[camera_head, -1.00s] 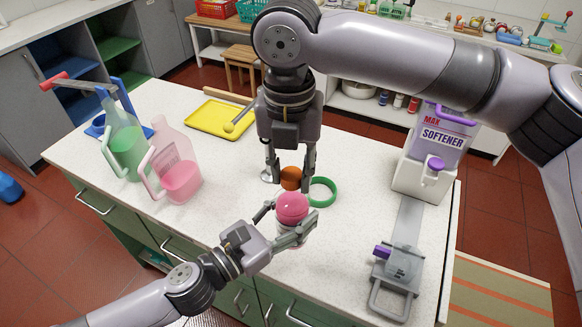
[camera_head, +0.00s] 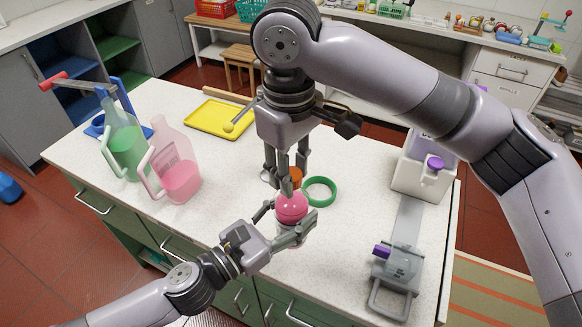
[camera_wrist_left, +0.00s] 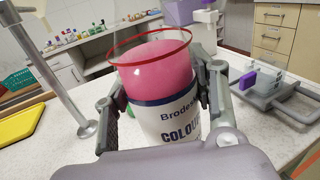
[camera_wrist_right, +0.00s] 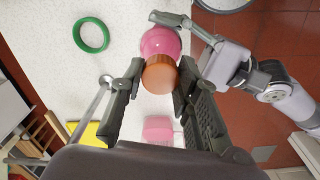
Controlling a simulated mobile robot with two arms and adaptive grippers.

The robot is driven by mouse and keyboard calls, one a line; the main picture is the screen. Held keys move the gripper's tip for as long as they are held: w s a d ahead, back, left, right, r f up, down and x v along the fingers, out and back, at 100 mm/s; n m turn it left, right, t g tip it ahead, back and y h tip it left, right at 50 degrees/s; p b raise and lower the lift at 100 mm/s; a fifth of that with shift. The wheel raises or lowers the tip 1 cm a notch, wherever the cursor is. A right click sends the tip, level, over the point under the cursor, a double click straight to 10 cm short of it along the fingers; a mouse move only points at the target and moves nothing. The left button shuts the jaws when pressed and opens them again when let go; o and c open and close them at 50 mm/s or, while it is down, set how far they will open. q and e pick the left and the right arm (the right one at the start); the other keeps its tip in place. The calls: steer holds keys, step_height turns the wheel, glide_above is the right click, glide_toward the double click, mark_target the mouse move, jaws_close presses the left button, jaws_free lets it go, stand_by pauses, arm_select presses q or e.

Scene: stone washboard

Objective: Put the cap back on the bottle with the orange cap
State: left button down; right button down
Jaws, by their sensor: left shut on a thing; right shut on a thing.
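The bottle (camera_head: 291,209) has a pink top and a white body. In the left wrist view the bottle (camera_wrist_left: 172,124) stands upright, with a "COLOUR" label and a clear upper part with a red rim. My left gripper (camera_head: 287,220) is shut around its sides. The orange cap (camera_head: 296,176) is in my right gripper (camera_head: 287,176), just behind the bottle's pink top. In the right wrist view the cap (camera_wrist_right: 159,74) sits between the fingers and overlaps the pink top (camera_wrist_right: 160,41). I cannot tell whether cap and bottle touch. The fingers partly hide the cap in the head view.
A green ring (camera_head: 320,191) lies right of the bottle. Green (camera_head: 124,147) and pink (camera_head: 178,172) jugs stand at left, with a yellow tray (camera_head: 218,118) behind. A softener container (camera_head: 424,167) and a grey device (camera_head: 400,268) are at right. The counter's middle left is clear.

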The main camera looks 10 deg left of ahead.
steer(key=m, duration=0.9)
steer(key=shift+m, duration=0.4)
steer(key=c, duration=1.1)
jaws_free()
step_height(320, 180, up, 12)
steer(key=shift+a+f, duration=0.1)
